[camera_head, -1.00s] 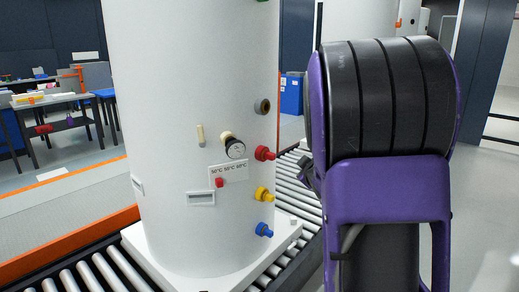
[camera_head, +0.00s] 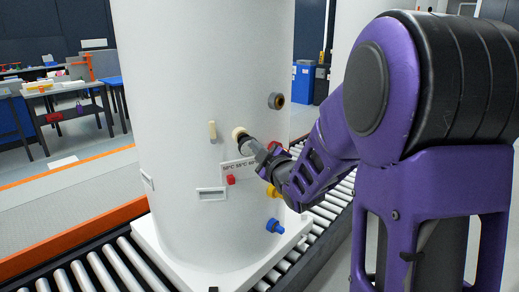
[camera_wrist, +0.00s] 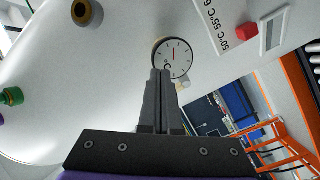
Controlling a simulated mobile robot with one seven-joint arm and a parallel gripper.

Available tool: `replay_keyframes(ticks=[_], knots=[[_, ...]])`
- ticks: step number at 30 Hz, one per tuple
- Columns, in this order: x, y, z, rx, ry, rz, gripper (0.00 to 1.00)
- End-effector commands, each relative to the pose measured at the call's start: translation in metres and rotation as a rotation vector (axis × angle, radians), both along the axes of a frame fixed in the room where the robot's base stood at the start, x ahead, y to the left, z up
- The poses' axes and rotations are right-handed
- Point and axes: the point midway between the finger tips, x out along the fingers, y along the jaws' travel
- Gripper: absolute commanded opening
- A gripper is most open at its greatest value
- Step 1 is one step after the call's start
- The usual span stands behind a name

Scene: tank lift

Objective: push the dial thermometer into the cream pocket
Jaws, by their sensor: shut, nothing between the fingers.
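The dial thermometer (camera_wrist: 172,58) has a white round face with dark marks and a dark rim. In the wrist view it is right in front of my gripper (camera_wrist: 161,72). The fingers are shut with nothing between them, and their tips overlap the lower edge of the dial. They look to be at the face, but I cannot tell if they touch.
A cream peg (camera_head: 212,131), a dark ring port (camera_head: 276,101), a red button (camera_head: 230,180), and yellow (camera_head: 273,191) and blue (camera_head: 275,226) fittings stick out around it. The tank stands on a roller conveyor (camera_head: 105,265). Open space lies left of the tank.

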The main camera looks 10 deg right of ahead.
Motion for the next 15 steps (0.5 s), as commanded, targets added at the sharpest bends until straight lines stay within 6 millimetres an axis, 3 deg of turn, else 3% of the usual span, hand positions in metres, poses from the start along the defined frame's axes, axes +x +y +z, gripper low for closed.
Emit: replay_keyframes(ticks=[15], knots=[[0.0078,0.0019,-0.0006,0.001,0.000,0.000,0.00]])
